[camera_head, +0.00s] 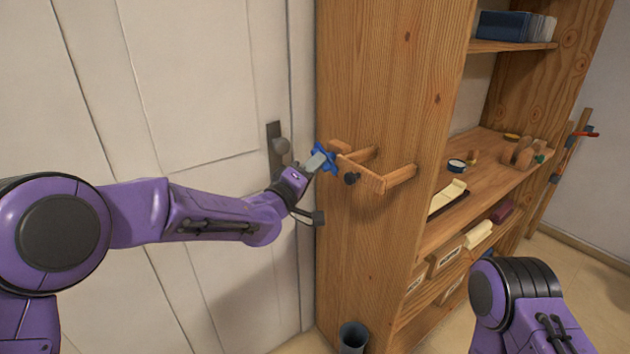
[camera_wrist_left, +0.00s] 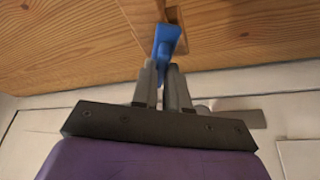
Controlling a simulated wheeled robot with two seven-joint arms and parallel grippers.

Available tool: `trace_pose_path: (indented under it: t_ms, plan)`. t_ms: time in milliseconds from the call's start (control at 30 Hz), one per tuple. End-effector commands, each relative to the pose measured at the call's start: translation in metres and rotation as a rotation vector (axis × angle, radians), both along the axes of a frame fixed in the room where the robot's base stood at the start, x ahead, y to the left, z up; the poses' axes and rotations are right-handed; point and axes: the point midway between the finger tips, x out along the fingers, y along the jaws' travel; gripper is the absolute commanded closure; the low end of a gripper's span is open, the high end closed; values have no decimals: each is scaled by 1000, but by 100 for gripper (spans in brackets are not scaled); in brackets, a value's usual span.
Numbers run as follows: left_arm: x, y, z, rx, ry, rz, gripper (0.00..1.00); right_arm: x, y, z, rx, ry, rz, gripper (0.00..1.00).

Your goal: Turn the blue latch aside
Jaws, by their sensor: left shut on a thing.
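The blue latch (camera_head: 323,156) is mounted at the left end of a wooden bracket (camera_head: 372,178) on the side of the wooden shelf unit. My left gripper (camera_head: 318,162) reaches it from the left, and its fingers are shut on the latch. In the left wrist view the blue latch (camera_wrist_left: 166,42) stands out between the two grey fingertips (camera_wrist_left: 164,72), with its lower end between them. Part of the latch is hidden by the fingers. My right arm shows at the lower right of the head view, but its gripper is out of view.
The wooden shelf unit (camera_head: 385,60) holds several small items. A white door (camera_head: 190,80) with a dark handle plate (camera_head: 275,150) is close behind my left gripper. A dark bin (camera_head: 353,337) stands on the floor below.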

Motion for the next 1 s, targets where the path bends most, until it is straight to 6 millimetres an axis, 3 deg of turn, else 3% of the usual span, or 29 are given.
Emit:
trace_pose_path:
  t_ms: [33, 400, 1000]
  plan:
    - [-1, -1, -12, 31, -31, -2, 100, 0, 0, -17, 0, 0, 0, 57]
    - [1, 1, -15, 240, -315, -3, 100, 0, 0, -67, 0, 0, 0, 57]
    - [5, 3, -15, 543, -725, -5, 100, 0, 0, -121, 0, 0, 0, 57]
